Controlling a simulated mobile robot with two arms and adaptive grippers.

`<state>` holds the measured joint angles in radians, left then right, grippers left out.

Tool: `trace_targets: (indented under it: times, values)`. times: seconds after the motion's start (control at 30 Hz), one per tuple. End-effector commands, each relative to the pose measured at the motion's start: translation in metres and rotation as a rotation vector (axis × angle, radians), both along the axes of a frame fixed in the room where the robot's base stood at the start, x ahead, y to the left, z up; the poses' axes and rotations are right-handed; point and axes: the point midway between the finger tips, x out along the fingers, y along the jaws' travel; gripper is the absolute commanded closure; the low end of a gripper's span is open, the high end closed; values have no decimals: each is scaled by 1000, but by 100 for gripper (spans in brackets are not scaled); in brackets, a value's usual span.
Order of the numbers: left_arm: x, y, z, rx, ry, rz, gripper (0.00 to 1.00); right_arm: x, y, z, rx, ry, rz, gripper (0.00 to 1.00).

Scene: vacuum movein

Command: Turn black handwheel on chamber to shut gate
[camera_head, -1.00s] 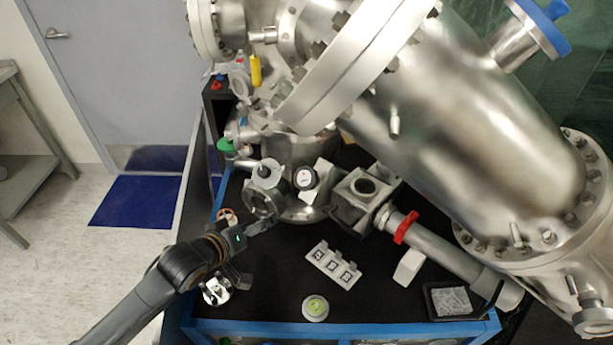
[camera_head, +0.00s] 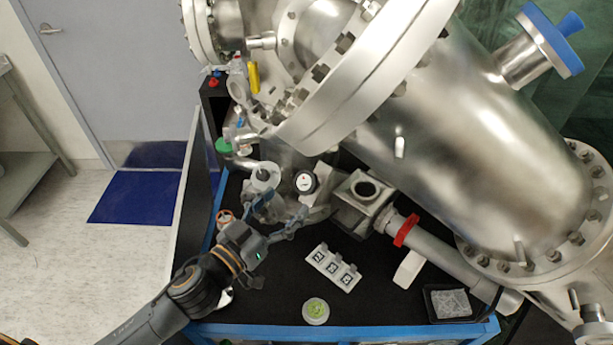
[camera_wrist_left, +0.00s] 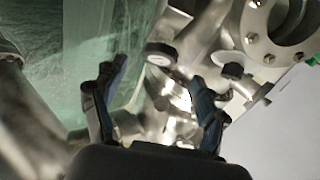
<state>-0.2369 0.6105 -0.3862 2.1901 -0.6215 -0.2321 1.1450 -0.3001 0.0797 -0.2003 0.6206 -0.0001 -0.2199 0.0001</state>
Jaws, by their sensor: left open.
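A small black round knob (camera_head: 263,174), which looks like the handwheel, sits on top of a metal fitting at the chamber's lower left. In the left wrist view a dark round knob (camera_wrist_left: 232,70) shows beyond the right finger; it seems to be the same one. My left gripper (camera_head: 285,203) is open, its fingers spread just below and right of this fitting, under the dial gauge (camera_head: 305,182). In the left wrist view its two fingers (camera_wrist_left: 158,76) stand apart with metal fittings between and beyond them. I cannot tell whether they touch anything. My right gripper is not in view.
The large steel chamber (camera_head: 465,110) fills the upper right. A pipe with a red clamp (camera_head: 406,231) runs to the lower right. A white labelled block (camera_head: 333,268), a green-topped round item (camera_head: 316,311) and a small black tray (camera_head: 450,303) lie on the black bench top.

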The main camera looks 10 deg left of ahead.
Motion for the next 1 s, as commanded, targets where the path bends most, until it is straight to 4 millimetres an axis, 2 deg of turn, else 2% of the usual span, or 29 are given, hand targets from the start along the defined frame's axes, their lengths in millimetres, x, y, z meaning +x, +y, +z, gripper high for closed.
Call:
trace_targets:
  times: [0.03, 0.2, 0.4, 0.6, 0.83, 1.0]
  values:
    - [11, -4, 4, 1, -4, 0, 27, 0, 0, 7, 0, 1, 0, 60]
    - [41, -18, 4, 1, -3, 2, 27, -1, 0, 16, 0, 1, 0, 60]
    - [66, -29, 2, 1, -1, 2, 27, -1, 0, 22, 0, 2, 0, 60]
    - [74, -33, 0, 0, 1, 1, 27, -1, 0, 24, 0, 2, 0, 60]
    - [74, -33, -1, 0, 1, 1, 27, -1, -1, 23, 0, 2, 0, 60]
    - [74, -33, -1, 0, 1, 1, 62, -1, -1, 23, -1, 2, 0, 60]
